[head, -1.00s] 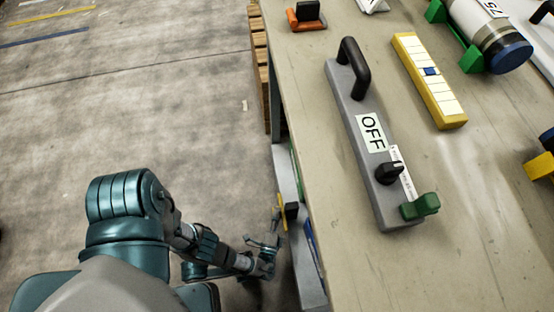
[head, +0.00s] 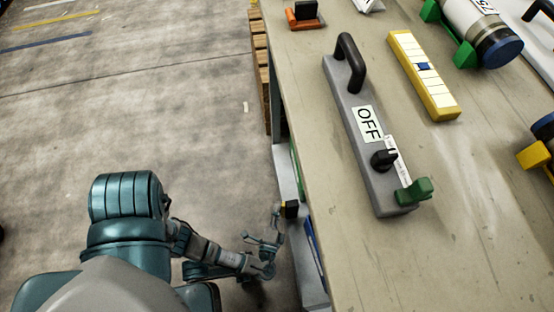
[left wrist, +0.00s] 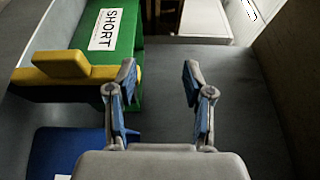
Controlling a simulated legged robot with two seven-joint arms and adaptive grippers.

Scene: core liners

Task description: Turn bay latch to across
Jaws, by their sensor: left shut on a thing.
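A yellow bar with a raised block, which looks like the bay latch (left wrist: 75,68), lies crosswise over a green box marked SHORT (left wrist: 110,35) in the left wrist view. Its right end is close beside my left gripper's left finger; I cannot tell whether they touch. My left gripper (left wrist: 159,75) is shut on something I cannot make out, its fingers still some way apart. My right gripper is not in view.
The bench top (head: 330,230) overhangs to the right of my left arm. On it lie a grey bar marked OFF (head: 357,110) and a yellow-framed block (head: 425,75). A blue piece (left wrist: 65,150) lies at lower left in the wrist view. Open floor (head: 150,110) is left.

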